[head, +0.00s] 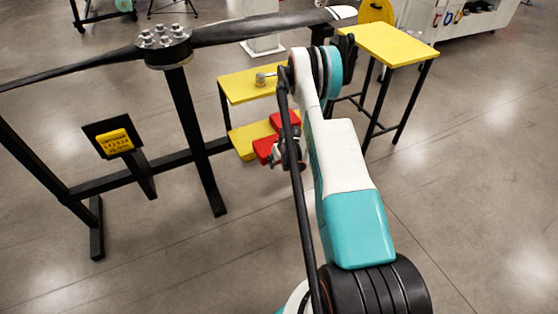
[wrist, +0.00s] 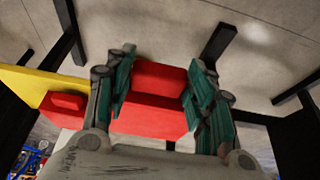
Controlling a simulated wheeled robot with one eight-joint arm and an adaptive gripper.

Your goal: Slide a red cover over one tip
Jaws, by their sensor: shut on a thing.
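My gripper (wrist: 158,82) is shut on a red cover (wrist: 155,112), with one teal-padded finger on each side of it. In the head view my gripper (head: 289,152) is partly hidden behind my arm, beside red pieces (head: 265,148) at the yellow shelf. Another red part (wrist: 66,103) shows at the left in the wrist view, in front of a yellow edge; I cannot tell whether it belongs to the same cover. The dark rotor (head: 250,29) lies across its black stand. Its right tip (head: 342,13) looks white; its left tip is out of frame.
A low yellow shelf (head: 243,141) is close to my gripper. Yellow-topped tables (head: 245,88) and (head: 390,45) stand behind it. The black stand (head: 190,130) with a yellow-labelled panel (head: 115,141) is at left. The floor at right is clear.

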